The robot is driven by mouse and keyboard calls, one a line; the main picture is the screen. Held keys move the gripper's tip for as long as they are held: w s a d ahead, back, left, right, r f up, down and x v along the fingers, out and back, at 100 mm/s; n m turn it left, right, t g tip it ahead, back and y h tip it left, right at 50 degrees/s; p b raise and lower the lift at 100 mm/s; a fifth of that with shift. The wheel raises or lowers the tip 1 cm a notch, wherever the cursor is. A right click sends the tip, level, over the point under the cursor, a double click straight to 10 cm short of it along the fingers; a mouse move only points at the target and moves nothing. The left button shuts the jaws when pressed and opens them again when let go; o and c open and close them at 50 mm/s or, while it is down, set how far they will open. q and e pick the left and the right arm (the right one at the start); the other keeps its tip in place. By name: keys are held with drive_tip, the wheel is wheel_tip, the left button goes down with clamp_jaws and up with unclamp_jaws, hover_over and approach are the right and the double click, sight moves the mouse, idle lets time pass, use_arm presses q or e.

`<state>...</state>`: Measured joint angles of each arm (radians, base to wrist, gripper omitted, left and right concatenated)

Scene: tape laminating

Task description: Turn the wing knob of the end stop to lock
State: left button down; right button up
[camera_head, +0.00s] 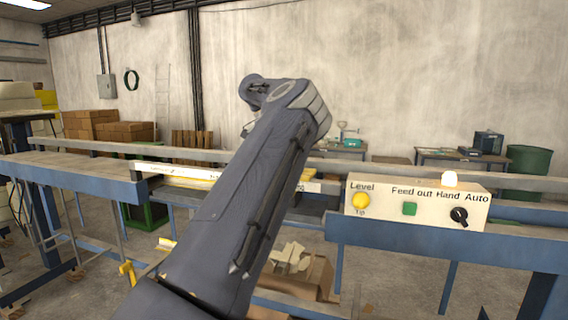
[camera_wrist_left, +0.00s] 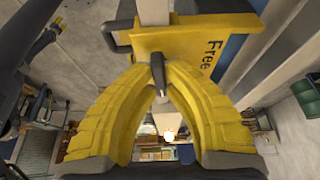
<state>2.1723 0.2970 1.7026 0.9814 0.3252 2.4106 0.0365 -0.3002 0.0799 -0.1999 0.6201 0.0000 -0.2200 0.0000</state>
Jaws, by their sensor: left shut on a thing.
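The end stop shows in the left wrist view as a yellow block (camera_wrist_left: 190,50) with the word "Free" on its right part. A small dark wing knob (camera_wrist_left: 157,64) with a grey lower tip sits at its near edge. My left gripper (camera_wrist_left: 158,76) has yellow ribbed fingers whose tips close in on the knob from both sides; it is shut on the knob. The knob's exact turn angle is hard to tell. In the head view my left arm rises across the middle, and neither the gripper nor the end stop can be made out there. My right gripper is not in view.
A control panel (camera_head: 417,205) with a yellow button, a green button and a black switch stands at the right on blue conveyor framing (camera_head: 440,248). A cardboard box (camera_head: 305,273) with scraps sits on the floor below. A pale rail (camera_wrist_left: 153,12) runs through the end stop.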

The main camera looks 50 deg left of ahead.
use_arm(q)
drive_tip(key=shift+m, duration=0.4)
drive_tip(key=c, duration=1.5)
unclamp_jaws()
drive_tip(key=shift+o, duration=0.2)
drive_tip(key=shift+v, duration=3.7)
drive_tip(key=shift+a, duration=0.1)
